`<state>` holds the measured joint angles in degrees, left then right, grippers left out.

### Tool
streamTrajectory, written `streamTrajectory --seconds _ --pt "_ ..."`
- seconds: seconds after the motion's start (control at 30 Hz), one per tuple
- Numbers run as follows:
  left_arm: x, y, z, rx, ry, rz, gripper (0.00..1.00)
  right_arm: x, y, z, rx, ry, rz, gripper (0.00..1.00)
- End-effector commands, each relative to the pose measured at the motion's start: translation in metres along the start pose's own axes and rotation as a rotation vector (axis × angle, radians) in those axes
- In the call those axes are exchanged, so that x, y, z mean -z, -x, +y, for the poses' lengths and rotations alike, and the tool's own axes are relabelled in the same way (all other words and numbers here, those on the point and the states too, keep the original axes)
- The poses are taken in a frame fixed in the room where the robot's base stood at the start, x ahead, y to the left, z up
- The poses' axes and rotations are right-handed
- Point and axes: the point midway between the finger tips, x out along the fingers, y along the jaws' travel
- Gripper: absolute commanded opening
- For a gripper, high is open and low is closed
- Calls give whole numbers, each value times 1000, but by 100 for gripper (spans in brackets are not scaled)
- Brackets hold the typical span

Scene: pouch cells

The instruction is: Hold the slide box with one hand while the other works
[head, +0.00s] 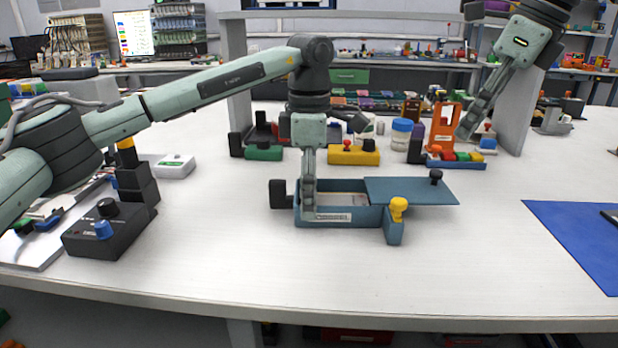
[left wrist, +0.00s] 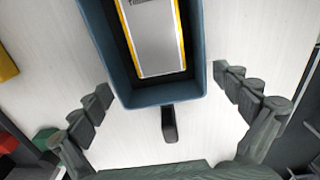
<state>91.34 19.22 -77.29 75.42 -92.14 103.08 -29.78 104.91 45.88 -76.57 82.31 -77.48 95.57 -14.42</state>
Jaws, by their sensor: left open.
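The slide box (head: 345,217) is a blue open-topped box in the middle of the table. Its flat blue lid (head: 408,190) is slid to the right and bears a black knob (head: 435,176). A black handle (head: 278,194) is on its left end, and a yellow knob (head: 398,206) is at its front right. In the left wrist view, the box (left wrist: 196,70) holds a silver, yellow-edged piece (left wrist: 153,40). My left gripper (head: 308,208) points down at the box's left end. It is open, fingers apart on either side. My right gripper (head: 465,132) hangs back right, away from the box; its opening is unclear.
A black control box (head: 110,228) stands at the left. Green (head: 263,152) and yellow (head: 353,155) blocks, a jar (head: 401,133) and an orange stand (head: 444,128) line the back. A blue mat (head: 575,235) lies at the right. The table front is clear.

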Motion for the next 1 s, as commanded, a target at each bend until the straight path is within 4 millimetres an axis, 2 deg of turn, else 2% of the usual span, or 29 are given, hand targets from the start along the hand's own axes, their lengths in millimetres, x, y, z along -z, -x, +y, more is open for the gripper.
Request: streamTrajectory --seconds 0.27,0.73,1.0 --pt "0 -2 0 -1 0 -1 100 0 0 0 0 0 0 34" --pt "0 -2 0 -1 0 -1 44 0 0 0 0 0 0 34" --pt "0 -1 0 -1 0 -1 44 0 0 0 0 0 0 34"
